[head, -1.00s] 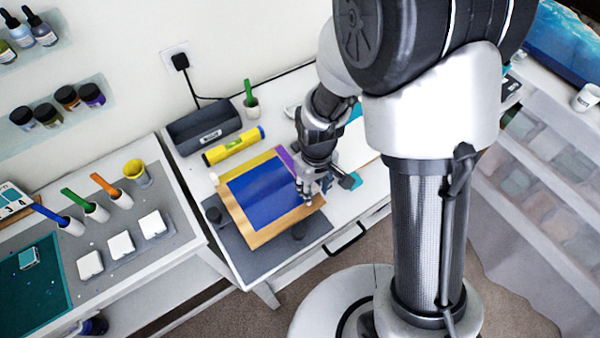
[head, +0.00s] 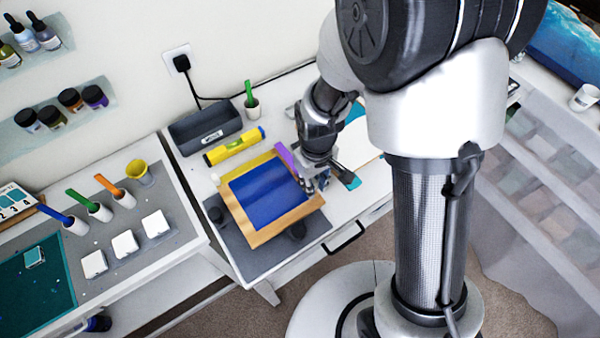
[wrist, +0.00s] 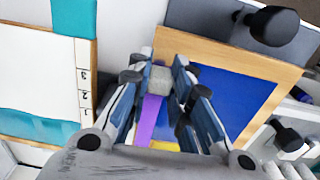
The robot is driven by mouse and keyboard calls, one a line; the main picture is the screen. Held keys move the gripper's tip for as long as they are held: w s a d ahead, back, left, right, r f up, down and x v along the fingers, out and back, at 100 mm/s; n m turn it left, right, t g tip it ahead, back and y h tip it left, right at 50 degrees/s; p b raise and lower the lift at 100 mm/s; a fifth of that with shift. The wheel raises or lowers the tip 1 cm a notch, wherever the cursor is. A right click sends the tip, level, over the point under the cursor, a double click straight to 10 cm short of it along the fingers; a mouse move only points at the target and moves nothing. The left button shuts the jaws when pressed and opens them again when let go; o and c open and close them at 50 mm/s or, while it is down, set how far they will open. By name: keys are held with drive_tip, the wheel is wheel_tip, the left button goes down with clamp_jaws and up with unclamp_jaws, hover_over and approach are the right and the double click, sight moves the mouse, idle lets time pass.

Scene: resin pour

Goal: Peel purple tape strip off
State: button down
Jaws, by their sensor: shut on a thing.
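The purple tape strip (head: 286,156) runs along the right edge of the wooden panel, and its far end sticks out past the panel's back corner. The wooden panel (head: 257,239) has a dark blue middle (head: 265,195) and a yellow strip (head: 247,164) along its back edge. My gripper (head: 312,185) is at the panel's right edge, at the near end of the purple strip. In the wrist view, my gripper's fingertips (wrist: 160,82) close on a small grey piece at the purple strip's end (wrist: 149,122). How much of the strip touches the wood cannot be told.
The panel stands on dark knobs (head: 296,231) over a grey mat (head: 250,262). A yellow level (head: 234,146) and a dark bin (head: 205,128) lie behind it. A white board with teal edges (wrist: 40,75) is beside my gripper. A side table with cups (head: 138,172) stands left.

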drive_tip(key=shift+r+p, duration=2.2)
drive_tip(key=shift+r, duration=0.75)
